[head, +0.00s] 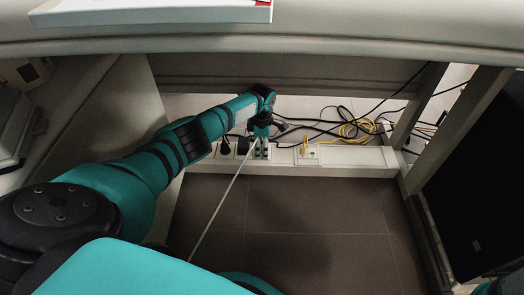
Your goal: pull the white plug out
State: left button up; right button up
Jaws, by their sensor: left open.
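My left gripper (262,151) reaches down under the desk to the white power strip (345,156) on the floor. It is open, with its fingertips right at the strip's sockets. A pale cord (219,207) runs from beside the fingertips toward the lower left. The white plug at the end of this cord is hidden or too small to make out by the gripper, so I cannot tell whether the fingers are around it or beside it. My right gripper is not in view.
Black plugs (243,145) sit in the strip left of my gripper. A yellow plug (304,146) is to its right, with tangled yellow cable (357,129) and black cables behind. The desk edge (400,38) is above. The tiled floor (305,220) in front is clear.

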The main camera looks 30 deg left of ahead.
pick_arm(q)
jog(key=shift+p, duration=0.35)
jog(key=shift+c, duration=0.4)
grip_shut()
jog(key=shift+r+p, duration=2)
jog(key=shift+p, duration=0.25)
jog(key=shift+r+p, duration=1)
jog(key=shift+p, duration=0.1)
